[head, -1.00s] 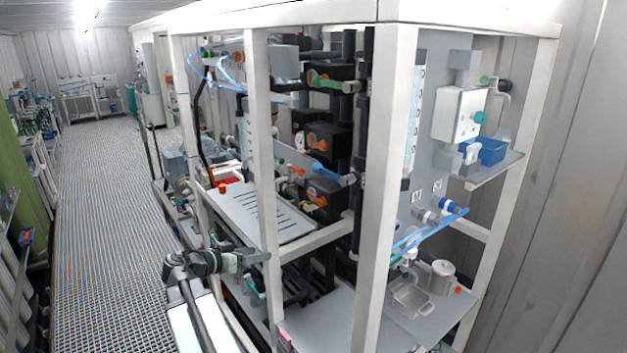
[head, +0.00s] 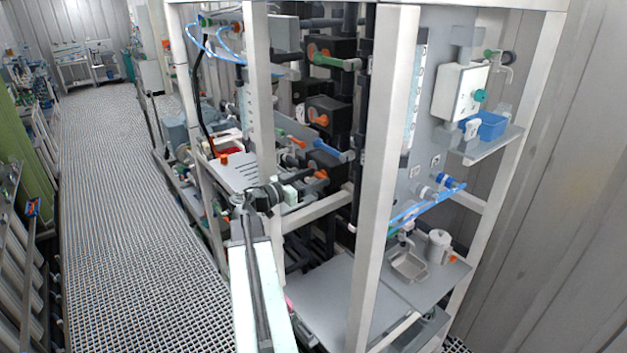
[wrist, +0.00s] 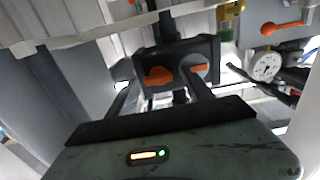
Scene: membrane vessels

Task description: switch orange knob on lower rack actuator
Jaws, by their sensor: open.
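The rack holds black actuator boxes one above another in the head view. My gripper (head: 298,184) is in front of the rack, to the left of that knob and slightly lower in the picture. In the wrist view a black actuator (wrist: 176,54) faces my gripper (wrist: 162,88), with an orange knob (wrist: 158,76) between the two fingers and another orange part on its right. The jaws are open and empty. I cannot tell whether a finger touches the knob.
White posts (head: 383,180) frame the rack. The middle actuator's orange knob (head: 318,118) sits above. The grating aisle (head: 130,220) is free on the left.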

